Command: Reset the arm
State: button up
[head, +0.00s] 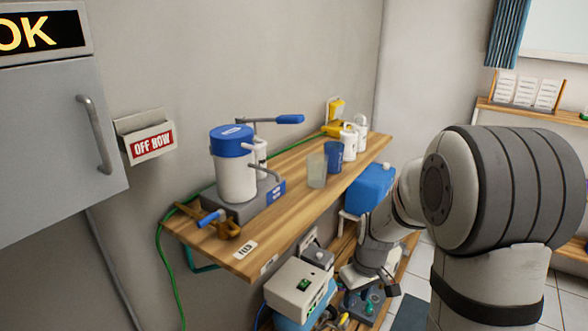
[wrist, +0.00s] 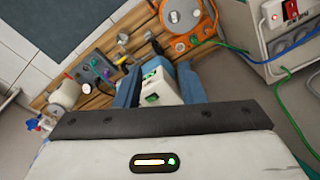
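My arm reaches down at the right of the head view, past the front edge of the wooden shelf. My gripper (wrist: 159,72) points down toward the lower wooden shelf (wrist: 102,44). In the wrist view its two blue fingers stand apart. A pale device with green marks (wrist: 152,90) shows between them; I see no clear contact, and its depth is hard to judge. In the head view my gripper (head: 368,279) is partly hidden, low beside the upper shelf.
The upper shelf (head: 290,205) holds a blue-lidded canister (head: 235,175), cups (head: 333,157) and white bottles (head: 349,142). A blue tank (head: 370,187) is close to my arm. A white box (head: 298,288) stands below. A green hose (head: 163,270) hangs at left. A grey cabinet (head: 55,150) is on the wall.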

jog(key=s+r+m+p, duration=0.1)
jog(key=s+r+p, duration=0.3)
jog(key=r, duration=0.5)
jog(key=s+r+m+t+p, duration=0.1)
jog(key=s+r+m+p, duration=0.1)
jog(key=s+r+p, duration=0.2)
jog(key=s+r+m+t+p, duration=0.1)
jog(key=s+r+p, duration=0.3)
jog(key=s+r, duration=0.5)
notch_tip(320, 180, up, 5)
jog(key=shift+m+h, duration=0.4)
jog(key=shift+m, duration=0.2)
